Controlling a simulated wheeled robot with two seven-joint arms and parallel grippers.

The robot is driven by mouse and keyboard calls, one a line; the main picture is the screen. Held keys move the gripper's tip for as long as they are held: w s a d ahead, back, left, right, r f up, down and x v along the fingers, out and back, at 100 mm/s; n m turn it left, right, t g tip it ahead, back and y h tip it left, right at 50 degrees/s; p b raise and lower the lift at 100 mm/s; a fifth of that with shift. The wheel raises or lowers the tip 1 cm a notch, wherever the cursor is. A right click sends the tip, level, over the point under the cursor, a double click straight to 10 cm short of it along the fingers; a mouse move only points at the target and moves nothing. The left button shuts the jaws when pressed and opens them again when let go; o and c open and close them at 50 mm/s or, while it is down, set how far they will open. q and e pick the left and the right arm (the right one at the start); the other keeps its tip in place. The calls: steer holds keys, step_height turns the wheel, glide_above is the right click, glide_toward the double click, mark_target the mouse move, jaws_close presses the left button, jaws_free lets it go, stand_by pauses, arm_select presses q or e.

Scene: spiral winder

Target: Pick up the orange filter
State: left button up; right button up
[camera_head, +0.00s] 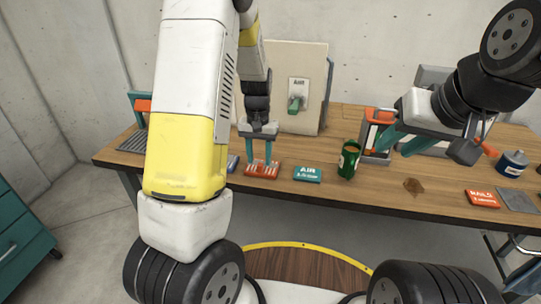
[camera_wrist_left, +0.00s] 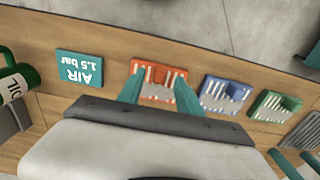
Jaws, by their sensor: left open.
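The orange filter (camera_head: 262,170) is a flat orange block with pale ribs, lying on the wooden table near its front edge. It also shows in the left wrist view (camera_wrist_left: 158,83). My left gripper (camera_head: 260,160) is open above it, fingers pointing down. In the left wrist view its teal fingertips (camera_wrist_left: 156,90) stand on either side of the filter; I cannot tell whether they touch it. My right gripper (camera_head: 400,148) is open and empty over the table's right part, beside an orange-and-grey device (camera_head: 378,116).
Left of the orange filter are a blue filter (camera_wrist_left: 224,93) and a green filter (camera_wrist_left: 274,106). Right of it are a teal AIR card (camera_head: 307,174) and a green oil can (camera_head: 349,159). An orange RAILS card (camera_head: 482,198) and a blue jar (camera_head: 513,163) are far right. An upright panel (camera_head: 296,70) stands behind.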

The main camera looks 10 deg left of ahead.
mark_target(259, 166)
arm_select(q)
step_height(259, 166, down, 4)
steer(key=shift+s, duration=0.15)
jaws_close()
steer(key=shift+r, duration=0.15)
